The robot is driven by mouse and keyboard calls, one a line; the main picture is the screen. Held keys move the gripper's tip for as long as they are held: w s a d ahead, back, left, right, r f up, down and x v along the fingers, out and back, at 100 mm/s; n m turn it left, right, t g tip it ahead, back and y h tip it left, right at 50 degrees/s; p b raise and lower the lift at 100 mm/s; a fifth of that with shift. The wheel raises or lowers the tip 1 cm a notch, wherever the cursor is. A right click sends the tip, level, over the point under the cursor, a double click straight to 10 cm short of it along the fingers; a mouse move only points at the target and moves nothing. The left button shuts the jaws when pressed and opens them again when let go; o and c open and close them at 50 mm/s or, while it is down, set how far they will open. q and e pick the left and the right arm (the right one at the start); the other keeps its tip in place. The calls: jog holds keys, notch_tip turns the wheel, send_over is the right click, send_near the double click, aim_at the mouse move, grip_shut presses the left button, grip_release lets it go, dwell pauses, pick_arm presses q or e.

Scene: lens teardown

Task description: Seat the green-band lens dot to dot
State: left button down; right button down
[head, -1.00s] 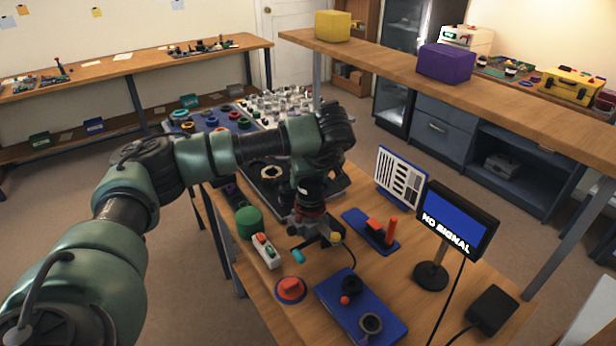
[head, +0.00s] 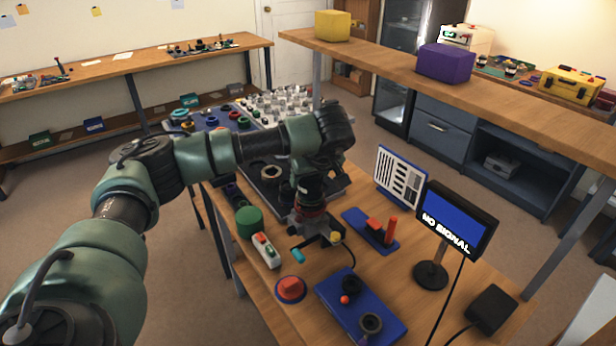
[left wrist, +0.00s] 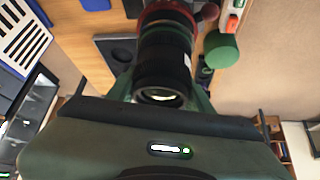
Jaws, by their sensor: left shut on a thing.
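My left gripper (left wrist: 163,92) is shut on the black green-band lens (left wrist: 162,62), and it points down in the head view. The green band (left wrist: 166,29) shows toward the lens's far end in the left wrist view. In the head view the lens (head: 312,190) stands about upright under my wrist, just above a dark red ring (head: 311,211) on a grey mount (head: 307,229). I cannot tell whether the lens touches the ring. No alignment dots can be made out. My right gripper is not in view.
A green cylinder (head: 249,222) and a switch box (head: 265,250) stand left of the mount. A red button (head: 290,289) and a blue board (head: 380,310) lie in front. A blue stand (head: 368,233) and a monitor (head: 455,222) are to the right.

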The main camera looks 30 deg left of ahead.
aim_at(314, 177)
pick_arm(q)
jog(key=shift+f+b, duration=0.5)
jog(key=shift+f, duration=0.3)
dwell(1.4)
jog(key=c, duration=0.5)
grip_release()
jog(key=b+v, duration=0.1)
jog(key=v, duration=0.6)
jog(key=shift+s+d+r, duration=0.15)
jog(key=shift+r, duration=0.2)
